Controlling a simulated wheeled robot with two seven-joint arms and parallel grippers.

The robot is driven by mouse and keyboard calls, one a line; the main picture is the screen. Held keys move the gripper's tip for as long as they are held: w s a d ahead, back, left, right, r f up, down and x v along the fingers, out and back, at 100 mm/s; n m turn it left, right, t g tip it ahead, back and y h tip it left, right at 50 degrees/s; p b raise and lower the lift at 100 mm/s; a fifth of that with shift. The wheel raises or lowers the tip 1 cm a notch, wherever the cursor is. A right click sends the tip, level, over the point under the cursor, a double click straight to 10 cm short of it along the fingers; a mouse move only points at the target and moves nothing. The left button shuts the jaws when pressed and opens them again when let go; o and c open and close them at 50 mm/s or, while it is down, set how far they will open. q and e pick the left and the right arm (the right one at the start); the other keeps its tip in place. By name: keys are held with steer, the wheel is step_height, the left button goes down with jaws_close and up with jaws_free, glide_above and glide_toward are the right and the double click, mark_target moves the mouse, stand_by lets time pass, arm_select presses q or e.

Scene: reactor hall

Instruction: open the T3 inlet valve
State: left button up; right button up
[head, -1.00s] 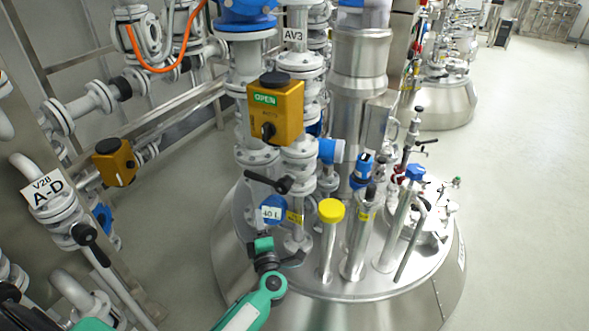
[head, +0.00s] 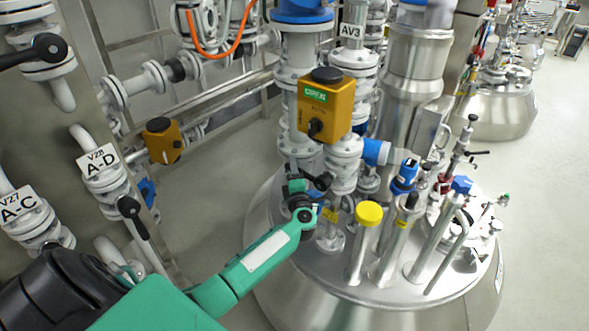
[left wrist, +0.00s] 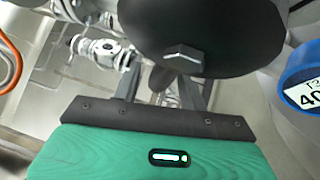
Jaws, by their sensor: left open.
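The T3 inlet valve's black handle (head: 319,181) sits on the pipework above the steel reactor lid, below the yellow OPEN box. In the left wrist view a large black rounded part with a hex bolt, seemingly the handle's hub (left wrist: 183,30), fills the upper middle. A blue-rimmed tag reading T3 and 40 (left wrist: 291,88) shows at the right edge there. My left gripper (head: 300,187) is open, right at the handle. In the left wrist view its two fingers (left wrist: 164,80) stand either side of a dark narrow part below the hub. Contact cannot be told. My right gripper is out of view.
A yellow OPEN actuator (head: 327,101) hangs just above the handle. A yellow-capped tube (head: 368,214) and several steel tubes stand on the reactor lid (head: 340,275) to the right. A V28 A-D valve (head: 104,182) is at the left. Floor is clear far right.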

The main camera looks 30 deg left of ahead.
arm_select(q)
steer(key=shift+w+a, duration=0.25)
steer(key=shift+a, duration=0.05)
steer(key=shift+r, duration=0.1)
steer(key=shift+c, duration=0.4)
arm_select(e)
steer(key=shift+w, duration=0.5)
